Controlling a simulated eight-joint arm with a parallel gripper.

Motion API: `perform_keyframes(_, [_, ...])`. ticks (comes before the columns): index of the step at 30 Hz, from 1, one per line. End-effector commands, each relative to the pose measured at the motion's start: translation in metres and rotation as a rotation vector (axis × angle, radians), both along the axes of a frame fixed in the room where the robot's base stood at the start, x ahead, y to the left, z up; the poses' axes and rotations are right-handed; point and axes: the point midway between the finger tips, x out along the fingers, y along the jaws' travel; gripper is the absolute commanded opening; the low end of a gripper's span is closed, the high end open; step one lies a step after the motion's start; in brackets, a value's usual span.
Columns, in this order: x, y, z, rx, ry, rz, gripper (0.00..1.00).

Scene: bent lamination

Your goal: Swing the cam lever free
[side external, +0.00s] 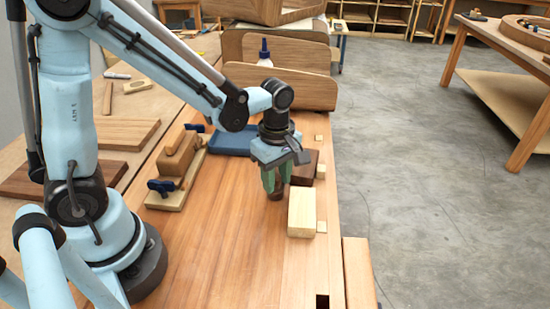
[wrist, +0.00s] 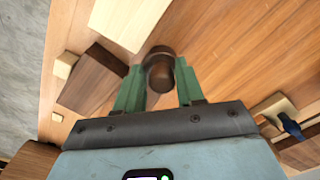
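My gripper (side external: 275,182) points down over the bench, with two green fingers. In the wrist view the fingers (wrist: 160,80) stand on either side of a dark brown round piece (wrist: 161,52) and appear to touch it. The piece also shows below the fingertips in the side view (side external: 277,194), at or just above the bench top. I cannot tell whether it is the cam lever. A wooden clamp fixture (side external: 178,165) stands left of the gripper, with a blue lever (side external: 162,187) at its near end and another blue part (side external: 195,127) at its far end.
A pale block (side external: 302,212) and a dark block (side external: 303,167) stand close right of my gripper, with small pale blocks beside them. A blue tray (side external: 235,142), glue bottle (side external: 265,53) and upright boards (side external: 295,88) are behind. The near bench (side external: 220,260) is clear.

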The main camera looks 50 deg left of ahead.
Motion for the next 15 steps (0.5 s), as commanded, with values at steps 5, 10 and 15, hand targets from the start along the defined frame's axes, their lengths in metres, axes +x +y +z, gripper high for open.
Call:
perform_keyframes(5, [-0.0004, 0.0005, 0.0, 0.002, 0.001, -0.001, 0.53])
perform_keyframes(10, [-0.0006, 0.0009, 0.0001, 0.002, 0.002, -0.001, 0.53])
perform_keyframes(15, [-0.0006, 0.001, 0.0068, 0.003, 0.002, 0.0, 0.53])
